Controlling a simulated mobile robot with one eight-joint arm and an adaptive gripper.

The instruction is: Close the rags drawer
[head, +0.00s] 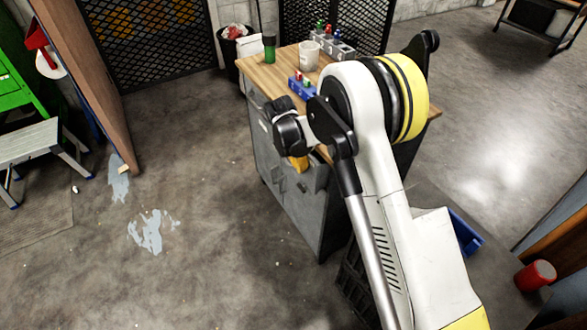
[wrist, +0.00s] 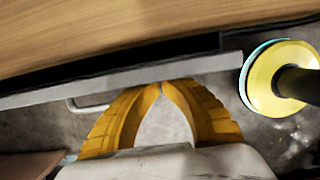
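A grey cabinet (head: 285,205) with a wooden top stands in the middle of the head view. In the wrist view, the grey upper edge of a drawer front (wrist: 130,83) runs just below the wooden top (wrist: 90,30), with a dark gap between them. A pale handle (wrist: 88,106) shows on its outer side. No label is readable, so I cannot tell whether it is the rags drawer. My gripper (wrist: 162,90) has its yellow fingertips together, nothing visible between them, right at the drawer front; contact is unclear. My arm hides part of the cabinet in the head view.
A white mug (head: 309,55), a green-and-black cylinder (head: 269,47) and a blue block with coloured pieces (head: 302,86) stand on the cabinet top. A red can (head: 535,275) is at lower right. Floor left of the cabinet is open, with pale spills (head: 152,232).

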